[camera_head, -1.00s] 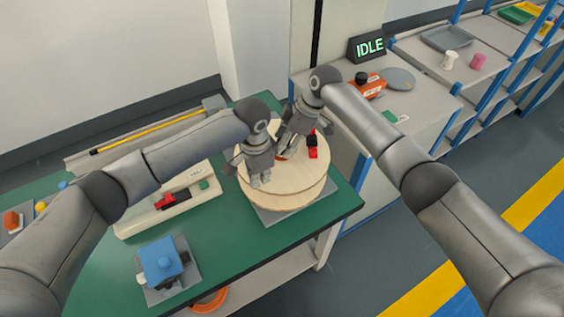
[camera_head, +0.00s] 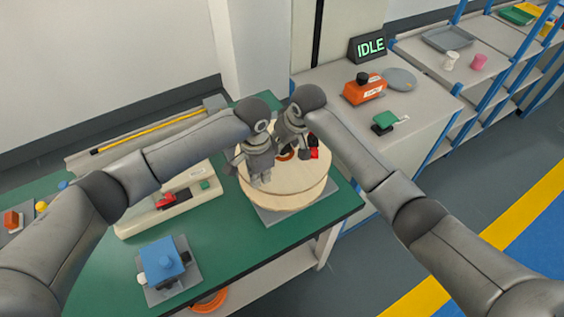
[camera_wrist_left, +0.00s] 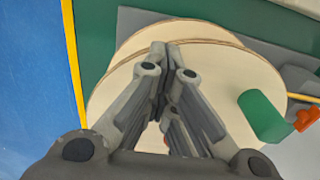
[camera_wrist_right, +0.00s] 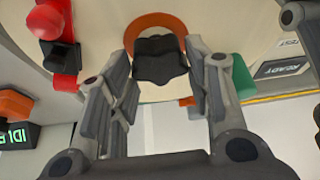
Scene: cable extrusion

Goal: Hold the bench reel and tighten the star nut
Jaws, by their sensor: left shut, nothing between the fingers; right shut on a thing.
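The bench reel (camera_head: 310,189) has pale wooden round flanges and lies flat on a grey plate on the green bench; it also shows in the left wrist view (camera_wrist_left: 240,75). The black star nut (camera_wrist_right: 160,60) sits by an orange ring (camera_wrist_right: 155,20) on the reel's top in the right wrist view. My right gripper (camera_head: 291,152) is shut on the star nut, with a finger on each side of it. My left gripper (camera_head: 259,180) is shut and empty, its fingertips over the reel's top flange; whether they touch it is unclear.
A red-and-black part (camera_head: 313,152) stands on the reel close to my right gripper. A cream tray (camera_head: 130,227) and a blue device (camera_head: 163,262) lie left on the bench. A side counter (camera_head: 420,108) bears an orange device (camera_head: 364,90) and an IDLE sign (camera_head: 368,47).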

